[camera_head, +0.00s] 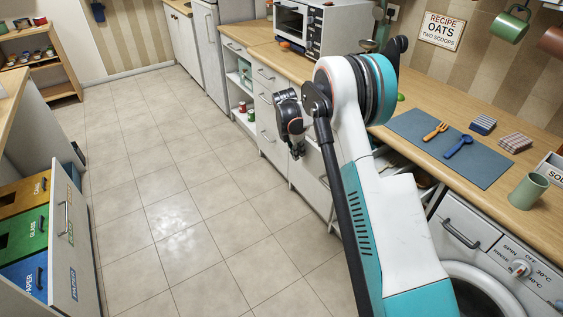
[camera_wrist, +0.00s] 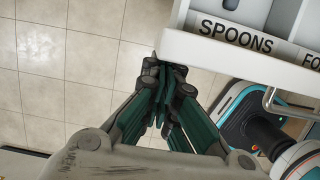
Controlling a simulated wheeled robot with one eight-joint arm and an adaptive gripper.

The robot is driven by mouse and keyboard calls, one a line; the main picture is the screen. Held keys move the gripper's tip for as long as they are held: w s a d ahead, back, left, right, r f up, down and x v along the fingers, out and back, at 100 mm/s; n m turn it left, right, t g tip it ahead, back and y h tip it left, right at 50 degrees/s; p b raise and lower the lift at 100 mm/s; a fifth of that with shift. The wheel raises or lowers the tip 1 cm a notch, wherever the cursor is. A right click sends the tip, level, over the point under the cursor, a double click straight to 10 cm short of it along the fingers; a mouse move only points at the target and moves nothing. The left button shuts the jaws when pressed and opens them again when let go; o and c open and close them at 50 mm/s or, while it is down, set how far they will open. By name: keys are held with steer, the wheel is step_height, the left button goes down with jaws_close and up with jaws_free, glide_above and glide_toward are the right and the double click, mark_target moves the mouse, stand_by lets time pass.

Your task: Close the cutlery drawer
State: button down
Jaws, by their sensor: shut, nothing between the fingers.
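The cutlery drawer (camera_wrist: 230,56) stands open at the upper right of the wrist view. Its white front edge, a compartment labelled SPOONS and part of another label show. A metal bar handle (camera_wrist: 290,108) is on its front. In the head view my arm hides most of the drawer; part of an open drawer interior (camera_head: 421,180) shows to the right of the arm. My gripper (camera_wrist: 166,78) is shut and empty, with its tips by the left corner of the drawer front. I cannot tell whether they touch it. It also shows in the head view (camera_head: 297,153), low beside the white cabinets.
The worktop (camera_head: 462,189) above holds a blue mat (camera_head: 440,146) with a fork and spoon, cloths and a green mug (camera_head: 527,190). A washing machine (camera_head: 490,255) stands at right. An open recycling drawer (camera_head: 65,235) juts out at left. The tiled floor between is clear.

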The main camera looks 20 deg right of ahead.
steer(key=w+d, duration=0.3)
steer(key=d, duration=0.6)
steer(key=w+d+p, duration=0.1)
steer(key=w+d, duration=0.2)
steer(key=d, duration=0.6)
steer(key=shift+d, duration=0.2)
